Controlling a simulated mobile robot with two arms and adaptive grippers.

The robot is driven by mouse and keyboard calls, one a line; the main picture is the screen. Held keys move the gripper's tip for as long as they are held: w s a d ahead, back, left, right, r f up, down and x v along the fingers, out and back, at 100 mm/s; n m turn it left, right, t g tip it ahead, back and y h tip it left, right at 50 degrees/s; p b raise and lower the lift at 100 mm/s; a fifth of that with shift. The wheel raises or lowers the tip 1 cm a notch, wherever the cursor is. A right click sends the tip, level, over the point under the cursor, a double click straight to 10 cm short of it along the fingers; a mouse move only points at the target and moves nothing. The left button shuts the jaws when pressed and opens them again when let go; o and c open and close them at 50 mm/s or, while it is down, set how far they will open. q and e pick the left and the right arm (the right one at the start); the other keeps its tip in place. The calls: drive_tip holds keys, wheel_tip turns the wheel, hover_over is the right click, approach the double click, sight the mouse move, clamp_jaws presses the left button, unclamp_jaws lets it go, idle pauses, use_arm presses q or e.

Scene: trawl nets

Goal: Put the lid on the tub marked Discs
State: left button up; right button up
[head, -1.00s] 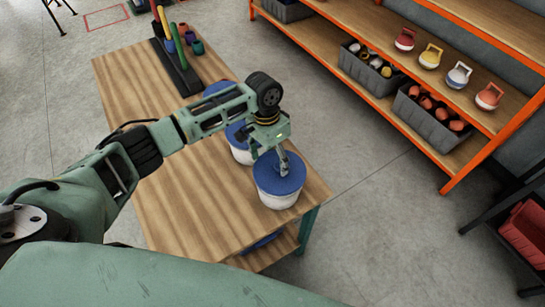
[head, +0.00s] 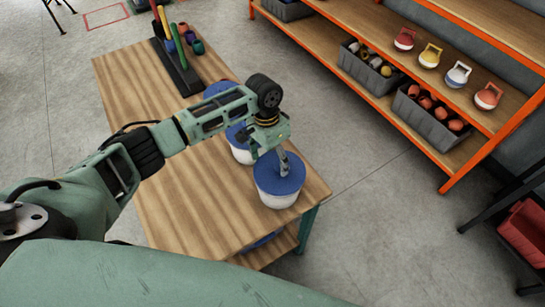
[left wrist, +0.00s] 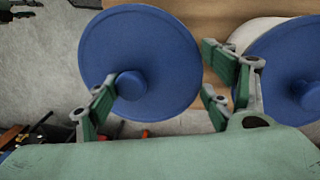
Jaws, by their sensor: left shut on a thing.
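A white tub (head: 277,201) stands at the near right corner of the wooden table. A round blue lid (head: 266,178) with a knob is on top of it and looks about level; I cannot tell whether it is fully seated. My left gripper (head: 284,172) points down at the lid and is shut on its knob. The lid (left wrist: 165,55) and knob (left wrist: 131,85) also show in the left wrist view, with the fingers (left wrist: 160,100) on either side. No marking on the tubs can be read. My right gripper is not in view.
A second white tub (head: 242,156) with a blue lid (left wrist: 290,60) stands just behind, partly hidden by my arm. Another blue lid (head: 219,87) is farther back. A rack with coloured posts (head: 178,65) is at the table's far end. The table's left side (head: 150,110) is clear.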

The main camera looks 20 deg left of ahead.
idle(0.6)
use_arm(q)
drive_tip(key=shift+p, duration=0.35)
drive_tip(key=shift+f, duration=0.1)
drive_tip(key=o, duration=1)
drive_tip(key=shift+o, duration=0.6)
